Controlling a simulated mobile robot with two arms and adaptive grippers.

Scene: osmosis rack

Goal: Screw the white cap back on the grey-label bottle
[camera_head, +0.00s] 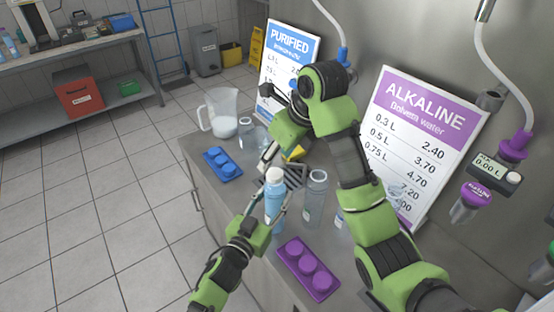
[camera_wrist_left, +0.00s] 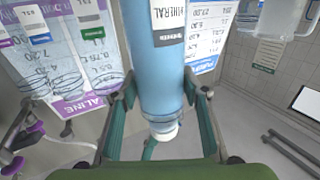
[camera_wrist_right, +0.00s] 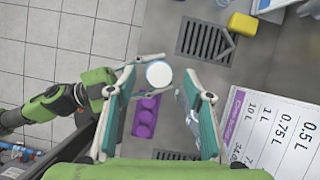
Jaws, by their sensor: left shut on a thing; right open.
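The blue bottle (camera_head: 273,208) stands upright with a white cap (camera_head: 274,174) at its top. In the left wrist view the bottle (camera_wrist_left: 157,65) shows a white label above a dark grey band. The cap (camera_wrist_left: 163,133) sits at its neck there; I cannot tell how tight it is. My left gripper (camera_head: 268,212) is shut around the bottle. My right gripper (camera_head: 279,166) is open near the bottle's top. In the right wrist view the cap (camera_wrist_right: 159,74) lies from above between the right fingers' tips, with gaps beside it.
Clear bottles (camera_head: 316,195) stand just right of the held bottle. A purple holder (camera_head: 307,268) lies in front and a blue holder (camera_head: 222,164) at left on the counter. A jug (camera_head: 221,112) stands at the back left. Price boards (camera_head: 425,140) lean at right.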

